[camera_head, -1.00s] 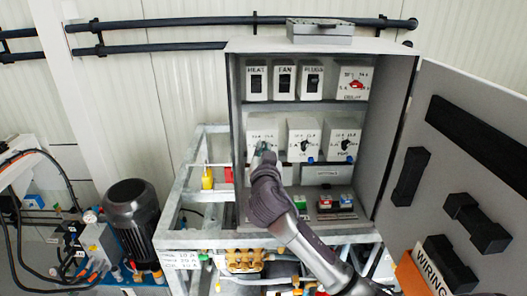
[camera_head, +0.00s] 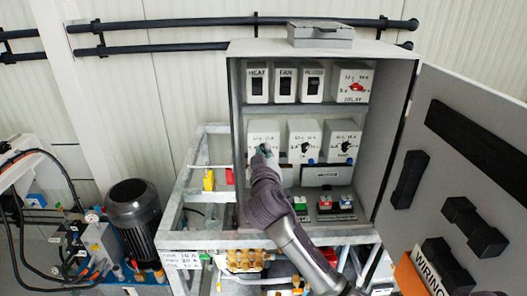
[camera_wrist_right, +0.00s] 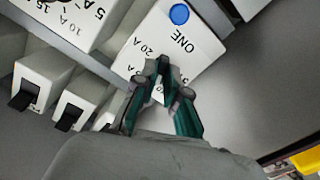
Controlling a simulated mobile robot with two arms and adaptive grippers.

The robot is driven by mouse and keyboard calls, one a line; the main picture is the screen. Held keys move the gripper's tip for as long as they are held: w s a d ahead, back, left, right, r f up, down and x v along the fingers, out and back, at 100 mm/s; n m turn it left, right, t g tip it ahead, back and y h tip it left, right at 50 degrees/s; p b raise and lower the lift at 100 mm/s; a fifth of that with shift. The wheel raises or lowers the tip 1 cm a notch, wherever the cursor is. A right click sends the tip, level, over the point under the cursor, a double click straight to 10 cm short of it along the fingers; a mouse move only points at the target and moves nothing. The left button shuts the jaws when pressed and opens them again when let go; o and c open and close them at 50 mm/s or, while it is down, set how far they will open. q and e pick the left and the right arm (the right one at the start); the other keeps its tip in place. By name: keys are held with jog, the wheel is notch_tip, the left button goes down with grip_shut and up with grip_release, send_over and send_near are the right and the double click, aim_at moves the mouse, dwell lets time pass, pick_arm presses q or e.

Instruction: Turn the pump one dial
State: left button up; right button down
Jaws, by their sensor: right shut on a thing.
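The pump one dial box (camera_head: 264,127) is the left white box in the cabinet's middle row. In the right wrist view its face (camera_wrist_right: 195,45) shows "ONE", a blue round spot and amp marks. My right gripper (camera_head: 263,151) reaches up to this box from below. In the right wrist view its green-padded fingers (camera_wrist_right: 163,72) are closed together at the middle of the face, shut on the dial. The fingers hide the dial almost fully, so its setting cannot be read. My left gripper is not in view.
Two similar dial boxes (camera_head: 304,139) (camera_head: 344,141) stand close to the right. Switch boxes (camera_head: 284,83) and a delay box with a red knob (camera_head: 355,85) sit above. Coloured buttons (camera_head: 325,202) lie below. The open cabinet door (camera_head: 460,160) bounds the right side.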

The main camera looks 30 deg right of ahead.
dwell(0.5)
jog(key=c, duration=1.2)
grip_release()
jog(key=v, duration=1.2)
jog(key=shift+s, duration=0.1)
jog(key=shift+f, duration=0.1)
